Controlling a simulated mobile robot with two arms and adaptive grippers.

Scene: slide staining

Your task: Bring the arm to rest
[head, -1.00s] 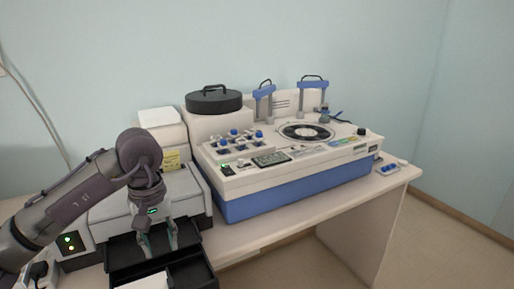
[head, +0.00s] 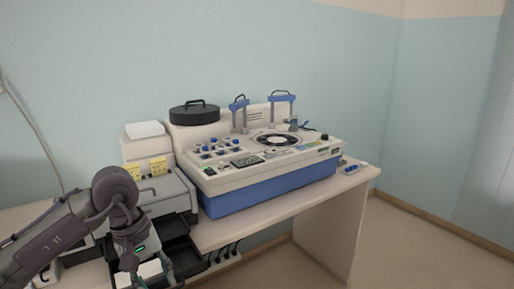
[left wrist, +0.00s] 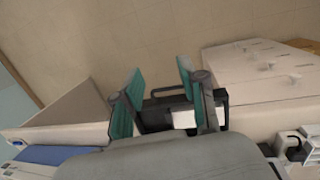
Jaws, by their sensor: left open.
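My left arm comes in from the left in the head view. Its left gripper (head: 150,272) points down over the black open tray (head: 186,264) at the front of the grey machine (head: 172,196). In the left wrist view the two teal fingers of the left gripper (left wrist: 158,78) stand apart with nothing between their tips. Part of the black tray and a white piece in it (left wrist: 184,119) show beyond the fingers. In the head view the gripper partly hides the tray and its white piece. My right gripper is not in view.
A white and blue staining machine (head: 265,189) stands on the white table (head: 285,216), with a black lidded pot (head: 194,113) behind its left part. A small blue-topped item (head: 351,169) lies near the table's right end. Open floor (head: 420,250) lies to the right.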

